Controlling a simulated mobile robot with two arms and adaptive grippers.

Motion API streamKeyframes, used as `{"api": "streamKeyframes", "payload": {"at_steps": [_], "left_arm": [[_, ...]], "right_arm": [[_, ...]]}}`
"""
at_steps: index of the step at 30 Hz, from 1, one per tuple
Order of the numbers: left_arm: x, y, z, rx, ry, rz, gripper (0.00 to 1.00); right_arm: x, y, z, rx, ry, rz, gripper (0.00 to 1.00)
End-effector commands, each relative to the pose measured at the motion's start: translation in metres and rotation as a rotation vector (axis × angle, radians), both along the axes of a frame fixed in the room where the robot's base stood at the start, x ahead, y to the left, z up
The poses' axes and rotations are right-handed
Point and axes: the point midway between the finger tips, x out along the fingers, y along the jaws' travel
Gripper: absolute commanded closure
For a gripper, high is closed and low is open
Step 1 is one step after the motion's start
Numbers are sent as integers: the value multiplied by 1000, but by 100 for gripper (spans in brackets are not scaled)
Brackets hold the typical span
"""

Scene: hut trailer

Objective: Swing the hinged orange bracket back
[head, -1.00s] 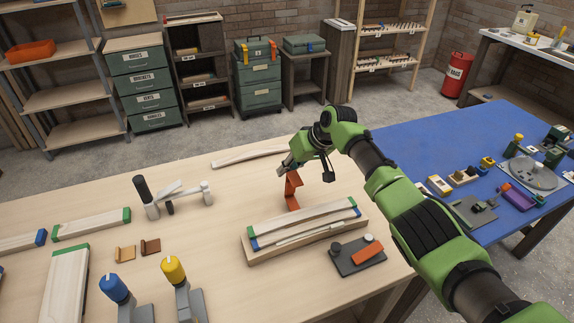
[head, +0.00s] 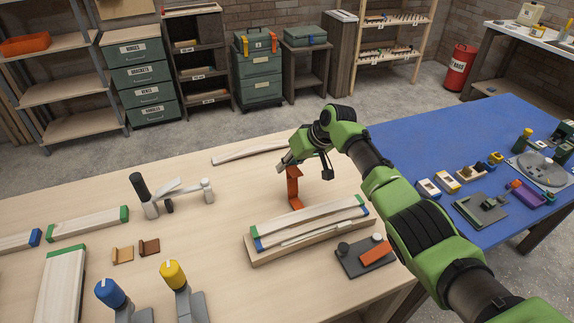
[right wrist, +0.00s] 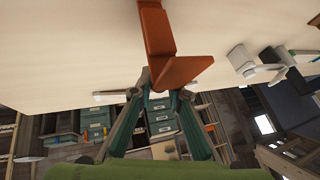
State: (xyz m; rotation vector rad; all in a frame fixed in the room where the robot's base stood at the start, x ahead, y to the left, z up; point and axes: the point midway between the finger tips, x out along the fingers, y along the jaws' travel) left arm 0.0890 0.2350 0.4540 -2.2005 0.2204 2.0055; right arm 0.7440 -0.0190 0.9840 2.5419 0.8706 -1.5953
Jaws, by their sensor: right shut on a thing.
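An upright orange bracket (head: 294,188) with a bent lower end stands over the wooden bench, behind the long wooden strips. My right gripper (head: 289,163) is shut on its upper end. In the right wrist view the bracket (right wrist: 158,35) runs up from the fingertips, with a bent plate jutting to the right; the right gripper (right wrist: 160,88) is partly hidden by that plate. I cannot make out a hinge. My left gripper is not in view.
Wooden strips on a board (head: 310,228) and a dark plate with an orange bar (head: 376,253) lie in front of the bracket. A grey clamp with a black handle (head: 150,200) stands left. The bench (head: 235,205) between is clear.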

Motion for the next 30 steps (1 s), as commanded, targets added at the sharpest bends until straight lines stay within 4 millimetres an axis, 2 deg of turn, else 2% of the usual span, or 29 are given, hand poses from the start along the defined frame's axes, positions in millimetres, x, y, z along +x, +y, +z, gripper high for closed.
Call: {"api": "streamKeyframes", "payload": {"at_steps": [1, 4, 5, 6, 25, 30], "left_arm": [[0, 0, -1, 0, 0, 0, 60], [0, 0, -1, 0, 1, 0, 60], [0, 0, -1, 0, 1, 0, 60], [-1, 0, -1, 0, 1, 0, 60], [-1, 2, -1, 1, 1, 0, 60], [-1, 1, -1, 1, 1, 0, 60]], "right_arm": [[-7, -2, -13, -14, 22, 8, 100], [-7, -2, -14, -14, 23, 8, 100], [-7, -2, -14, -15, 24, 8, 77], [-7, -2, -14, -13, 24, 8, 69], [-9, 2, -12, -8, 26, 10, 69], [-10, -2, -2, -5, 22, 9, 69]]}}
